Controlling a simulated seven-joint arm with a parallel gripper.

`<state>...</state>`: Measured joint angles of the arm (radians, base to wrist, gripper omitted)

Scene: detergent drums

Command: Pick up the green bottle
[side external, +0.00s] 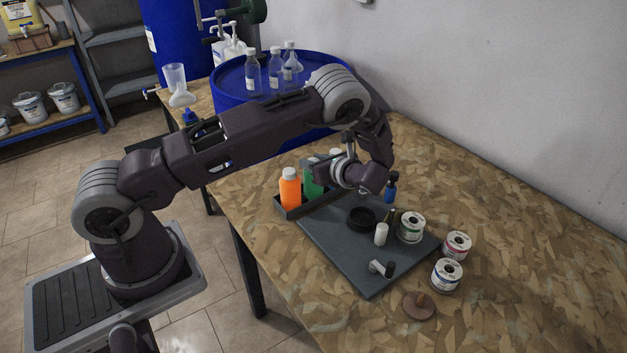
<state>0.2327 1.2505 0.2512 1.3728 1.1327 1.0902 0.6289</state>
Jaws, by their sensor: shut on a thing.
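The green bottle (311,184) stands beside an orange bottle (290,190) at the black tray (290,211) on the table. My gripper (317,172) reaches it from the right and is shut on it near its upper part. The wrist and fingers hide much of the bottle's top and right side. I cannot tell whether its base is lifted off the tray.
A dark mat (365,275) holds a black ring (361,219), a small white bottle (381,234) and a spool (411,228). A blue drum (225,90) with clear bottles is behind. The table's right side is clear.

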